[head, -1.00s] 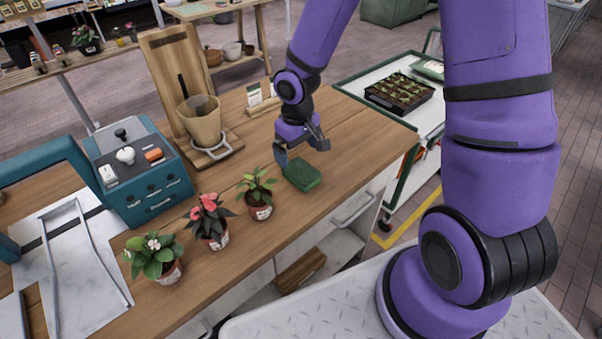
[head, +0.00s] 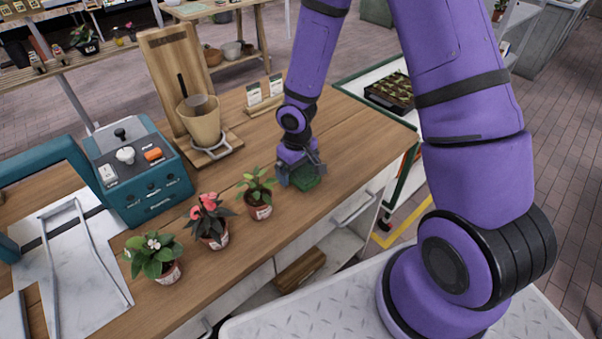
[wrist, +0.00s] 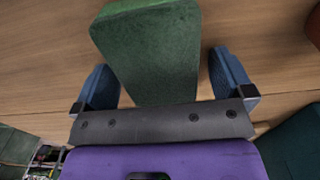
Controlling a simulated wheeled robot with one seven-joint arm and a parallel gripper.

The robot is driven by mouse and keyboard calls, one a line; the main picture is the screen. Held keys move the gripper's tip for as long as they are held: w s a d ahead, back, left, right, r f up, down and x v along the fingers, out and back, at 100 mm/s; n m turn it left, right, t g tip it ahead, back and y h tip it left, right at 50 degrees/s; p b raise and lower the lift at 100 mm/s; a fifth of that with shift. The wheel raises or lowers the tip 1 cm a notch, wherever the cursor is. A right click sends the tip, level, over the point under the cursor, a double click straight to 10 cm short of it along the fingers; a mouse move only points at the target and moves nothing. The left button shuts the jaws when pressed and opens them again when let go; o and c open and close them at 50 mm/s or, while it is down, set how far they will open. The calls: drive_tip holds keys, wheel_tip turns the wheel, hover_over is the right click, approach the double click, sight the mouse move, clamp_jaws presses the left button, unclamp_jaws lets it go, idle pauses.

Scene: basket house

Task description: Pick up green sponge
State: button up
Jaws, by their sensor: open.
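The green sponge (head: 307,182) lies on the wooden counter, partly hidden by my gripper in the head view. In the wrist view the sponge (wrist: 148,50) is a green block whose near end sits between my two blue-grey fingers. My gripper (head: 299,177) is low over the sponge and open. In the wrist view my gripper (wrist: 164,82) has one finger on each side of the sponge, with a gap on the right. On the left the finger is very close, and I cannot tell whether it touches.
Three potted plants stand left of the sponge; the nearest pot (head: 259,211) is close to my gripper. A teal machine (head: 150,190) and a wooden stand with a tan cone (head: 201,130) are farther left and back. The counter (head: 365,135) right of the sponge is clear.

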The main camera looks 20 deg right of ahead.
drive_tip(key=c, duration=1)
drive_tip(key=shift+r, duration=0.15)
